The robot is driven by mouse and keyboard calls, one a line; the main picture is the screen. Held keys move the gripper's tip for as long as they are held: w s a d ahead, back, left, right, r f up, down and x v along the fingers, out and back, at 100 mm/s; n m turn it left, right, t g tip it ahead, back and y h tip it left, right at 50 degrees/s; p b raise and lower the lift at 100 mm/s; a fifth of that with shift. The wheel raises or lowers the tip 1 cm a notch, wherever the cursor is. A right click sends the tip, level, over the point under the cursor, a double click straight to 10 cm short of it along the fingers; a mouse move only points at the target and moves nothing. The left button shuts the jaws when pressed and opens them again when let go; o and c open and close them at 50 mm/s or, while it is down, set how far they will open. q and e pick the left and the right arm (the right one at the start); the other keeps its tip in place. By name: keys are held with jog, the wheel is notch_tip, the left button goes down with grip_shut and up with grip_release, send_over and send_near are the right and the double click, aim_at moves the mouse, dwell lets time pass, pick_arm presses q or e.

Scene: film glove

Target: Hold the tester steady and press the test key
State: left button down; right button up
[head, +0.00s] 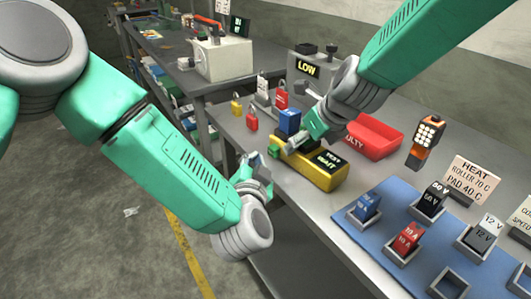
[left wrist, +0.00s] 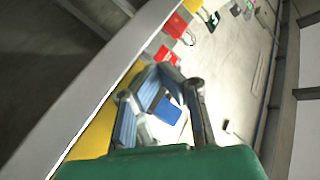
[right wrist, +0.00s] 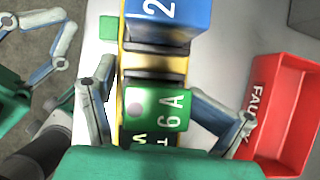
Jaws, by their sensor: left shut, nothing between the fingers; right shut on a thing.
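The yellow tester (head: 327,178) lies on the grey bench with a dark screen reading WAIT. A blue block (head: 290,121) stands at its far end. A small green key (head: 273,151) sits at its left side, and a green square shows there in the right wrist view (right wrist: 107,27). My right gripper (head: 303,139) is shut on the tester from above; its fingers straddle the yellow body (right wrist: 122,75), around a green lettered face (right wrist: 155,115). My left gripper (head: 264,164) is shut and empty close to the green key; contact is unclear.
A red bin (head: 374,137) stands just behind the tester. Red and yellow padlocks (head: 252,122) are to its left. A blue mat (head: 375,232) with labelled blocks in holders is at front right. A handheld keypad device (head: 428,135) and sign cards stand behind it.

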pick_arm(q)
jog(key=shift+f, duration=0.1)
jog(key=shift+w+d+f, duration=0.1)
jog(key=shift+w+d, duration=0.4)
jog(key=shift+w+d, duration=0.4)
jog(key=shift+d, duration=0.1)
dwell(1.3)
jog(key=shift+s+a, duration=0.65)
jog(key=shift+a, duration=0.2)
jog(key=shift+s, duration=0.1)
jog(key=s+a, duration=0.1)
jog(key=a, duration=0.1)
jog(key=s+a, duration=0.2)
dwell(0.3)
dwell(0.6)
